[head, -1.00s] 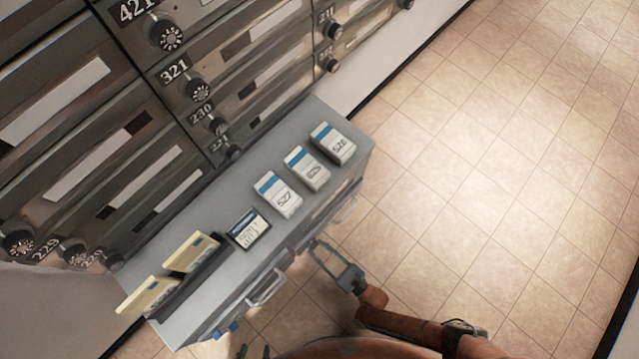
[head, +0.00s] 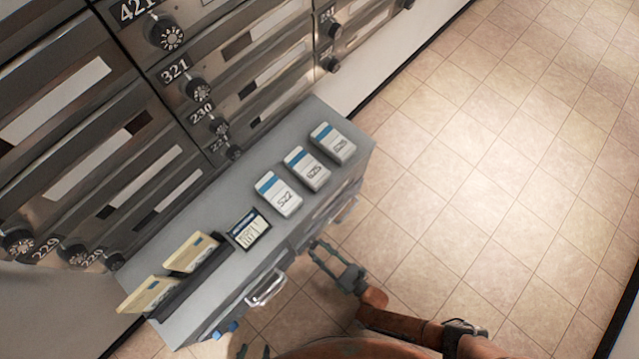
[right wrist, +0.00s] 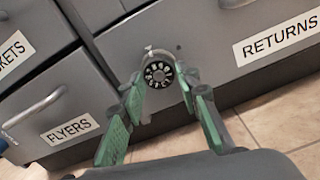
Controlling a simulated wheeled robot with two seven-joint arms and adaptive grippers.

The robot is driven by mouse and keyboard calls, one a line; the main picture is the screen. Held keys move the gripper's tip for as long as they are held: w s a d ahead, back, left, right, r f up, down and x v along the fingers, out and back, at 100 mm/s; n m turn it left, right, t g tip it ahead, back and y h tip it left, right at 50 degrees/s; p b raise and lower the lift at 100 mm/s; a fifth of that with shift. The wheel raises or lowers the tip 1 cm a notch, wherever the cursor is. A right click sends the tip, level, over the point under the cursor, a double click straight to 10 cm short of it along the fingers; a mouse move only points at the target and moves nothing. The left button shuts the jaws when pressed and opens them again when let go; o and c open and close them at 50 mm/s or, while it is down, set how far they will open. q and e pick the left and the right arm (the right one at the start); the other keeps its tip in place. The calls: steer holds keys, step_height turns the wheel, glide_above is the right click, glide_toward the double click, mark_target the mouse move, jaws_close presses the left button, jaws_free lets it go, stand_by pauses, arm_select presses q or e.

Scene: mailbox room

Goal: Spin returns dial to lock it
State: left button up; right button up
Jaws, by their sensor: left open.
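The returns dial (right wrist: 158,74) is round and black with a white-marked face. It sits on the grey drawer front, left of the RETURNS label (right wrist: 279,37) in the right wrist view. My right gripper (right wrist: 158,82) is open, with its green-padded fingers on either side of the dial's lower part; I cannot tell whether they touch it. In the head view my right gripper (head: 335,262) is beside the cabinet's front, where the dial is hidden. My left gripper (head: 253,351) shows only its fingertips at the bottom edge, open and apart from the cabinet.
The FLYERS drawer (right wrist: 62,118) is left of the dial. Mailboxes with dials line the wall behind. Open tiled floor (head: 480,190) lies to the right.

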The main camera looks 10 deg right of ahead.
steer(key=o, duration=0.3)
steer(key=v, duration=1.2)
stand_by(0.4)
